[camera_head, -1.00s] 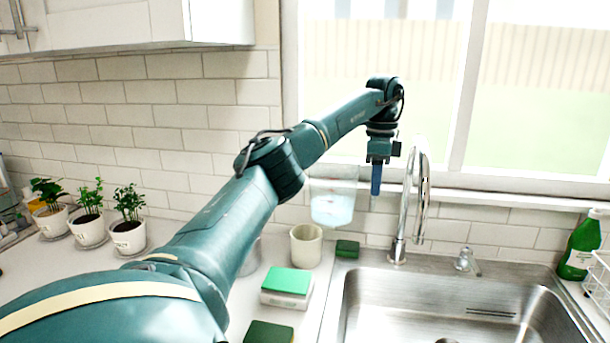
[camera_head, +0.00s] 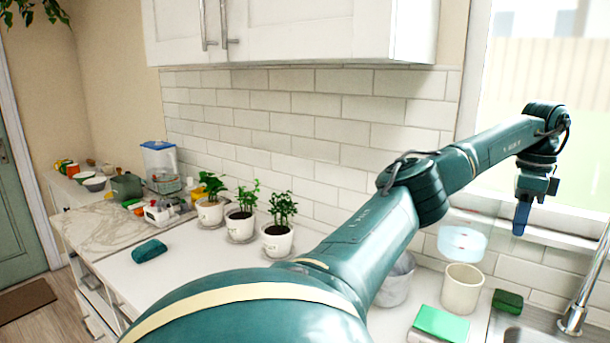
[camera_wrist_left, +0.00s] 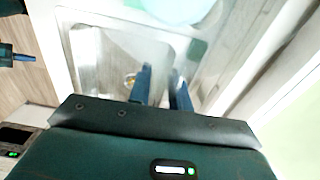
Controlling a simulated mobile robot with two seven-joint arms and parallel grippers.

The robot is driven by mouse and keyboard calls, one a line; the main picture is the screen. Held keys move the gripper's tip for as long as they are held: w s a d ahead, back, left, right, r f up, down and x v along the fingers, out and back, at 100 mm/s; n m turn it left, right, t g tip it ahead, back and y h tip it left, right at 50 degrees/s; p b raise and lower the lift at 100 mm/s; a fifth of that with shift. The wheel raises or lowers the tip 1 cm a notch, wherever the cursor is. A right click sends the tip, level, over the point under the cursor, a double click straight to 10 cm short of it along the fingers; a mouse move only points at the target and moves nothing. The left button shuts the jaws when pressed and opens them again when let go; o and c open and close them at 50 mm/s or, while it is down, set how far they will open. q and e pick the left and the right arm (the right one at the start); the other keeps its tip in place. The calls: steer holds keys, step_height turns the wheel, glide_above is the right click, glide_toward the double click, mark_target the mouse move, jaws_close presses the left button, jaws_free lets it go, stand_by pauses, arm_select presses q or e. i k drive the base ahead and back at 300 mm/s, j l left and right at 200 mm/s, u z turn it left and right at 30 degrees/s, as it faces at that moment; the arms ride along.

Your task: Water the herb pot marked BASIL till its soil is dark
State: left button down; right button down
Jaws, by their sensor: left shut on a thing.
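Three white herb pots stand in a row on saucers against the tiled wall: a left pot (camera_head: 210,212), a middle pot (camera_head: 240,230) and a right pot (camera_head: 277,243). Any labels are too small to read, so I cannot tell which is BASIL. My left gripper (camera_head: 522,217) is over the sink side, well right of the pots. It is shut on a clear jug (camera_head: 462,241) with pale blue water, held about upright; its grip point is hard to see. The jug also shows at the top of the left wrist view (camera_wrist_left: 170,8). My right gripper (camera_wrist_left: 22,56) shows partly there.
A cream cup (camera_head: 462,290), a grey pot (camera_head: 396,282), a green-topped box (camera_head: 440,325) and a green sponge (camera_head: 507,300) stand near the sink. A dark green cloth (camera_head: 149,250) lies on the left counter. The faucet (camera_head: 585,285) rises at right.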

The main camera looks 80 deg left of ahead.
mark_target(210, 208)
steer(key=k+j, duration=0.25)
steer(key=j, duration=0.2)
steer(key=k+j, duration=0.25)
steer(key=j, duration=0.2)
steer(key=k+j, duration=0.3)
steer(key=j, duration=0.15)
steer(key=k+j, duration=0.25)
steer(key=j, duration=0.2)
steer(key=k+j, duration=0.25)
steer(key=j, duration=0.2)
steer(key=k+j, duration=0.25)
steer(key=j, duration=0.2)
steer(key=k+j, duration=0.25)
steer(key=j, duration=0.2)
steer(key=k+j, duration=0.3)
steer(key=j, duration=0.15)
